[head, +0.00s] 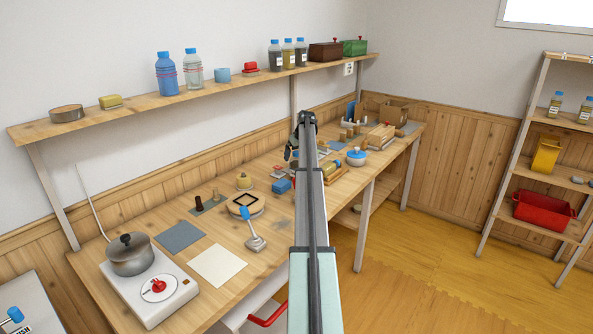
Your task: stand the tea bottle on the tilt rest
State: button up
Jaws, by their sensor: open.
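My gripper (290,152) is small and dark at the far end of my raised arm, above the long workbench. It is open, and I see nothing between its fingers. Two dark bottles with blue caps (276,56) (300,53) and an amber one between them (288,54) stand upright on the wall shelf, apart from my gripper. I cannot tell which bottle is the tea bottle. I cannot pick out the tilt rest among the small items on the bench; my arm hides part of it.
The workbench (102,258) holds a hotplate with a pot (130,255), a blue-handled tool (252,235) and several small blocks. The wall shelf (128,108) also holds a blue bottle (166,75) and a clear one (194,70). A rack (503,170) with a red bin (543,209) stands at right.

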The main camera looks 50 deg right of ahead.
jog(key=x, duration=0.3)
jog(key=shift+w+f, duration=0.1)
jog(key=shift+f, duration=0.05)
jog(key=shift+c, duration=0.2)
grip_shut()
dwell(0.6)
